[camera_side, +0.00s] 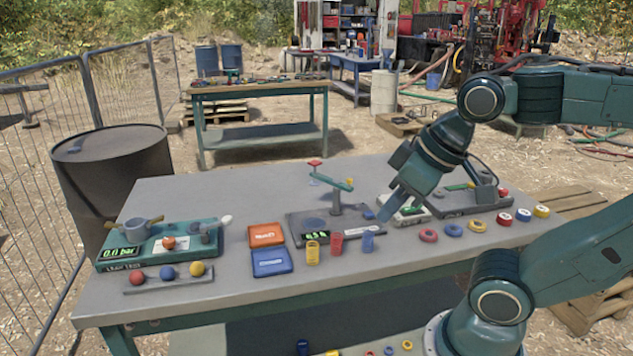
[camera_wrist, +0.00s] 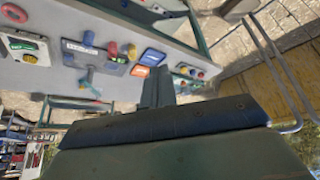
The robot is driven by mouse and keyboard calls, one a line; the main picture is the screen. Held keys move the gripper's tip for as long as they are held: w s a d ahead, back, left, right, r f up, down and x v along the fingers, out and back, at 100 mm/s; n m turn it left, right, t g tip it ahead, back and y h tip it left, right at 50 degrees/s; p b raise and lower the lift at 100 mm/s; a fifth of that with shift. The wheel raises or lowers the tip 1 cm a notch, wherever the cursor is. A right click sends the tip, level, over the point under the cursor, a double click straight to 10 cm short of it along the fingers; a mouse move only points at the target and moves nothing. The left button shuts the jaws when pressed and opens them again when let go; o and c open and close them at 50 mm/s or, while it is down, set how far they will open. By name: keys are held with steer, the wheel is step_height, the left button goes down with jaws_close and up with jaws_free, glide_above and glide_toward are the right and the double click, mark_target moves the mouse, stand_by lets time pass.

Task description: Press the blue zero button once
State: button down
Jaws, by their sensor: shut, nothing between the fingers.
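My gripper (camera_side: 384,212) points down over the right part of the bench, its fingers shut with nothing between them. The spot may be the blue zero button, but I cannot tell for sure. I cannot tell whether the tip touches anything. In the wrist view my shut fingers (camera_wrist: 158,88) show in the middle, and the device (camera_wrist: 75,55) lies to their left.
Orange (camera_side: 266,235) and blue (camera_side: 271,262) boxes lie left. A green pressure device (camera_side: 160,245) is far left. A white device (camera_side: 404,214) and several coloured rings are right.

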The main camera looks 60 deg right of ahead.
stand_by(0.7)
steer(key=w+d+m+h, duration=0.1)
steer(key=w+d+m, duration=0.45)
steer(key=w, duration=0.45)
steer(key=m+t+h, duration=0.2)
steer(key=m+h, duration=0.3)
steer(key=m, duration=0.6)
glide_above(371, 215)
step_height(371, 215, down, 14)
steer(key=shift+r, duration=0.2)
steer(key=shift+f, duration=0.1)
steer(key=shift+f, duration=4.3)
